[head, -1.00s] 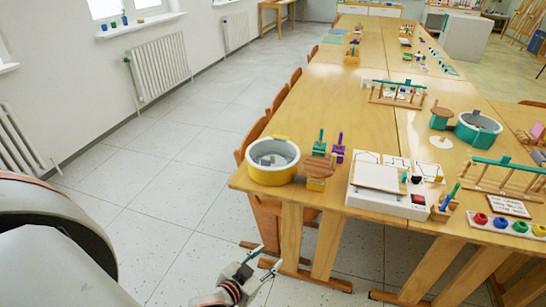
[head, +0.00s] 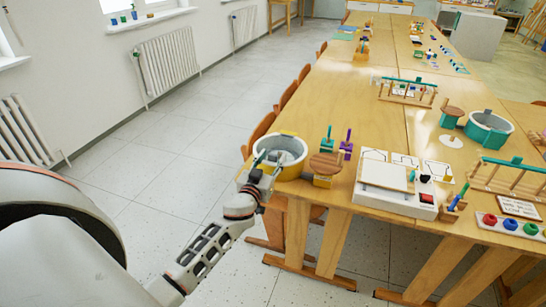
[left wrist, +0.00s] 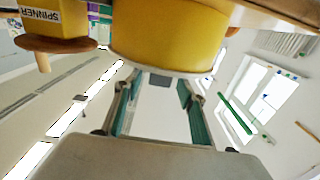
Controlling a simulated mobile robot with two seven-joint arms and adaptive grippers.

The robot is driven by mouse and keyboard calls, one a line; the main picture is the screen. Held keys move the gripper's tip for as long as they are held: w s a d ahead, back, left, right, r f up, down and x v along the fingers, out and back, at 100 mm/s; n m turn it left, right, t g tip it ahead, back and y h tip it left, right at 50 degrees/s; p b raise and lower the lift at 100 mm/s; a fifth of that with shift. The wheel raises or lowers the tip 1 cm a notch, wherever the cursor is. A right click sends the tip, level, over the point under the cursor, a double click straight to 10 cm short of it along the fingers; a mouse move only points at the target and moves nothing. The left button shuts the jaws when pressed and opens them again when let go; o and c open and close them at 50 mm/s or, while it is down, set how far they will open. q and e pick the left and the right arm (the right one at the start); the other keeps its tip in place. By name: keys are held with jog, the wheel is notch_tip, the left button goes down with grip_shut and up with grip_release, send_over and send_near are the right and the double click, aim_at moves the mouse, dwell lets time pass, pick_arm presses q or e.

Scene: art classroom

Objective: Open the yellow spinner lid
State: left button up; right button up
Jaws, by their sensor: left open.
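The yellow spinner is a round yellow tub (head: 292,173) with a pale rim and a grey interior, at the near left corner of the table. A small yellow piece (head: 289,133) sits on its far rim; I cannot make out the lid clearly. Beside it is a yellow block (head: 322,182) under a brown disc (head: 326,162); the block reads "SPINNER" in the left wrist view (left wrist: 55,18). My left gripper (head: 269,158) is open at the tub's near left side, its fingers covering part of the wall. In the left wrist view, the tub (left wrist: 165,35) is just beyond the parted teal-padded fingers (left wrist: 160,95).
Green and purple pegs (head: 346,146) stand behind the brown disc. A white box with a panel (head: 384,175) lies to the right. A teal tub (head: 489,132) stands farther right. Chairs (head: 262,130) line the table's left edge. The floor at left is clear.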

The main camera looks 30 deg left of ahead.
pick_arm(q)
jog(key=shift+w+a, duration=0.15)
jog(key=shift+w, duration=0.55)
grip_shut()
jog(key=shift+r, duration=0.1)
